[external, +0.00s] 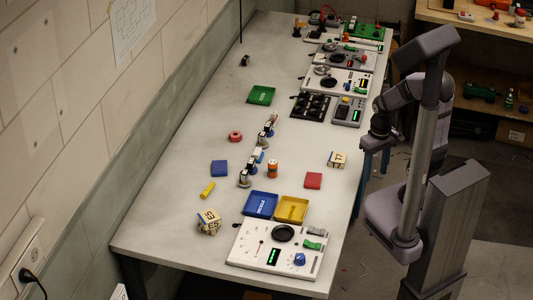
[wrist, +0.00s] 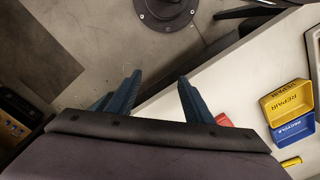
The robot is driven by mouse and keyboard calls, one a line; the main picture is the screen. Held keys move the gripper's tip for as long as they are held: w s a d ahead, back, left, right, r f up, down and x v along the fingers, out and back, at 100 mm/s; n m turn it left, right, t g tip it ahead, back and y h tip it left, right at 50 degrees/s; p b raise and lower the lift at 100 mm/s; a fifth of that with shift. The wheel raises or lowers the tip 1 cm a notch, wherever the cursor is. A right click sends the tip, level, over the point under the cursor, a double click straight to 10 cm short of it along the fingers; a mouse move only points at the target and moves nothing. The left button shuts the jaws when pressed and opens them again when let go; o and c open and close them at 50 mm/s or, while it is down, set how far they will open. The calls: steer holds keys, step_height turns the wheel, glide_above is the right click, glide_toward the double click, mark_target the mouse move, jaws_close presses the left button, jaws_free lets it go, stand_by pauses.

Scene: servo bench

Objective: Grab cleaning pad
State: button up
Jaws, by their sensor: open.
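My gripper (wrist: 158,76) is open and empty in the wrist view, its two blue fingers spread apart over the floor and the table's edge. In the external view my arm stands at the table's right side. Two flat, square, pad-like pieces lie on the table: a red one (external: 313,180) near the right edge and a blue one (external: 219,168) further left. I cannot tell which is the cleaning pad. In the wrist view a red piece (wrist: 224,120) shows just right of the right finger, partly hidden by my gripper. Nothing is touched.
A blue tray (external: 248,213) and yellow tray (external: 305,209) stand near the front panel (external: 240,250). Device panels line the far right. The table's left middle has free room.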

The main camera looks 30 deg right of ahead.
step_height(320, 180, up, 4)
steer(key=w+d+n+t+h, duration=0.1)
steer(key=w+t, duration=0.3)
steer(key=w, duration=0.8)
steer(key=n+t+y+b, duration=0.1)
steer(key=n+t+y, duration=0.4)
steer(key=n+y, duration=0.45)
glide_above(259, 151)
steer(key=s+d, duration=0.4)
steer(key=m+y, duration=0.1)
steer(key=m, duration=0.1)
steer(key=shift+n, duration=0.25)
step_height(259, 151, down, 5)
steer(key=shift+s+d+f, duration=0.1)
steer(key=shift+d, duration=0.05)
steer(key=shift+f+t, duration=0.3)
steer(key=shift+f, duration=0.1)
steer(key=shift+p+x, duration=0.7)
steer(key=shift+x, duration=2.95)
